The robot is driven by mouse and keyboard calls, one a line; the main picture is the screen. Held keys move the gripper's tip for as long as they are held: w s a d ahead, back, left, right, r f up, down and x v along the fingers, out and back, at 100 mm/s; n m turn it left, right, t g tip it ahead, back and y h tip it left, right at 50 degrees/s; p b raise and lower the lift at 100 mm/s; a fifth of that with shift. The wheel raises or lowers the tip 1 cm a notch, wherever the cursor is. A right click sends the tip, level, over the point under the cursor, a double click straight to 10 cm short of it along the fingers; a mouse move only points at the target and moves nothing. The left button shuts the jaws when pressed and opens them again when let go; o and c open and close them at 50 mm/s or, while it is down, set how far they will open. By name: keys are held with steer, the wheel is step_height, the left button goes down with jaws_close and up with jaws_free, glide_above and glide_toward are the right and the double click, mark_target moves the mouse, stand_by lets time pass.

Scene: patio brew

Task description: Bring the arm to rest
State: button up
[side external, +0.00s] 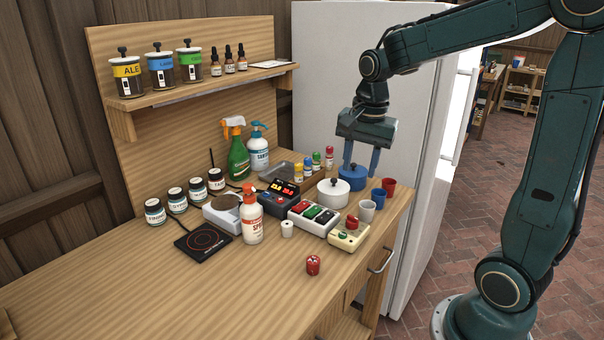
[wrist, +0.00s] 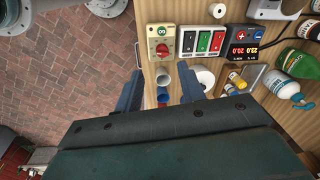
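My gripper (side external: 361,168) hangs fingers-down over the right end of the wooden bench in the side view. Its two blue fingers are apart, with no object held between them. In the wrist view the gripper (wrist: 160,82) is also open, and cups show beyond the gap. White (side external: 367,211), blue (side external: 378,198) and red (side external: 389,186) cups stand to the right.
The switch box (side external: 314,217), red-knob box (side external: 348,235), display unit (side external: 279,199) and spray bottles (side external: 238,158) crowd the bench. A shelf (side external: 200,84) with jars is behind; a white fridge (side external: 330,70) stands behind my gripper. The bench's front left is clear.

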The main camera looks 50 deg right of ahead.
steer(key=s+a+r+n+t, duration=0.3)
steer(key=s+a+n+t, duration=0.1)
steer(key=s+a+n, duration=0.7)
steer(key=shift+s+r+n, duration=0.3)
steer(key=shift+s+n, duration=1.15)
steer(key=shift+n, duration=0.85)
